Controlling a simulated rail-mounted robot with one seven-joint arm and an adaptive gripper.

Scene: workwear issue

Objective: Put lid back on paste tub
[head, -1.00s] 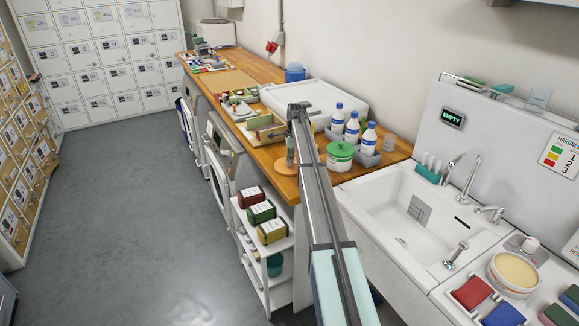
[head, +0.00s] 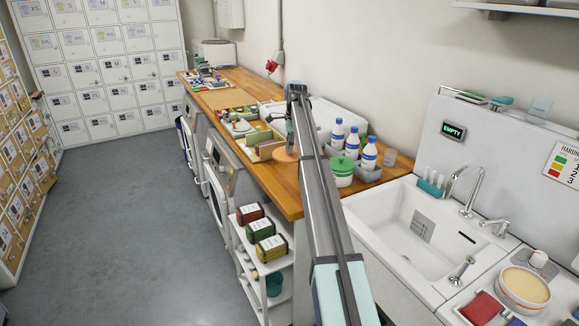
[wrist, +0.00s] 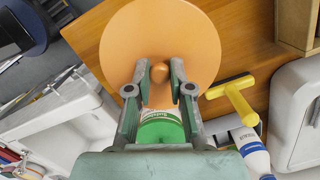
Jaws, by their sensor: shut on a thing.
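My gripper (wrist: 160,92) is shut on the small knob of a flat orange lid (wrist: 150,35), which spreads out beyond the fingertips in the wrist view. In the head view the orange lid (head: 285,155) shows partly behind my arm, over the front part of the wooden counter. An open round tub (head: 523,288) with pale cream paste stands at the lower right, on the surface right of the sink, far from my gripper. No lid covers it.
A green-lidded tub (head: 343,172) stands close right of my arm, with white-and-blue bottles (head: 369,155) in a grey bin behind it. The sink (head: 420,230) lies between the counter and the open tub. A red pad (head: 482,308) sits beside that tub.

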